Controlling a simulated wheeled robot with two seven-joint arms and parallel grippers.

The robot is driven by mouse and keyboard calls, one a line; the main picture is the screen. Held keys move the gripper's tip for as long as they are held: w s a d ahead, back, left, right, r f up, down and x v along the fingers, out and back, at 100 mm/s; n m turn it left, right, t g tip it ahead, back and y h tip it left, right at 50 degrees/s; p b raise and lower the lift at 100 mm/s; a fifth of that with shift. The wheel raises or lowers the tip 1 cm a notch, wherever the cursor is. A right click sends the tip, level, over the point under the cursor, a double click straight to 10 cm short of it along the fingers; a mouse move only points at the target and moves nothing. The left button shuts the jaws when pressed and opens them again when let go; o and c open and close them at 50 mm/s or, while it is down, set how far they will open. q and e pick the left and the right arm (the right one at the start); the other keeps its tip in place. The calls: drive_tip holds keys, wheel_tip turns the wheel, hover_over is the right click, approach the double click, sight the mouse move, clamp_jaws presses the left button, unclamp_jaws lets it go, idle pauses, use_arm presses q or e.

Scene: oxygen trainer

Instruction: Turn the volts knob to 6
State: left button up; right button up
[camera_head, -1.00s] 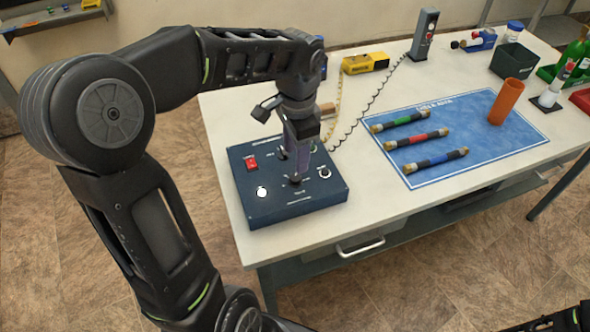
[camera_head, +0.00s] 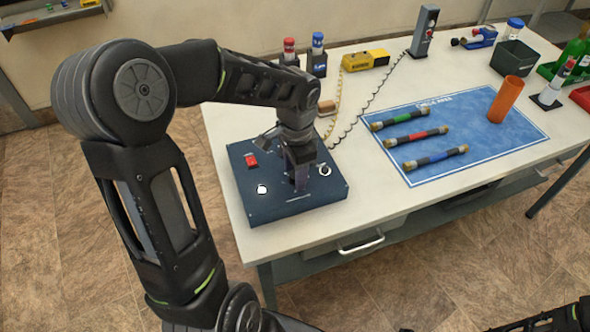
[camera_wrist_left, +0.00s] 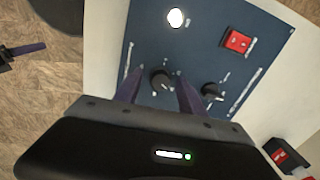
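The dark blue power box (camera_head: 265,205) sits at the table's left end. The left wrist view shows its face with a black knob (camera_wrist_left: 162,79) and a second black knob (camera_wrist_left: 212,92); their labels are too small to read. My left gripper (camera_head: 299,188) points down at the front part of the box. In the left wrist view its two purple fingers (camera_wrist_left: 157,78) are apart, one on each side of the first knob, with gaps visible. Whether they reach knob height is unclear. A purple-fingered part of my right gripper (camera_wrist_left: 25,48) shows at the left edge of that view.
The box also carries a red switch (camera_head: 251,160), a lit white lamp (camera_head: 262,189) and a small round fitting (camera_head: 325,170). A blue mat (camera_head: 500,150) with several coloured tubes and an orange cylinder (camera_head: 505,100) lies to the right. A yellow device (camera_head: 366,60) stands behind.

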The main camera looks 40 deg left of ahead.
use_arm(q)
clamp_jaws()
drive_tip(key=shift+n, duration=0.4)
idle(0.4)
drive_tip(key=shift+n+b, duration=0.5)
drive_tip(key=shift+b, duration=0.1)
drive_tip(key=n+b, duration=0.1)
drive_tip(key=n, duration=0.2)
drive_tip(key=shift+w, duration=0.1)
drive_tip(key=n+b, duration=0.2)
drive_tip(key=n, duration=0.3)
drive_tip(key=shift+n+g, duration=0.3)
drive_tip(key=n+b, duration=0.1)
drive_tip(key=n, duration=0.9)
drive_tip(key=shift+w, duration=0.1)
drive_tip(key=shift+n+h, duration=0.3)
drive_tip(key=shift+n, duration=1.5)
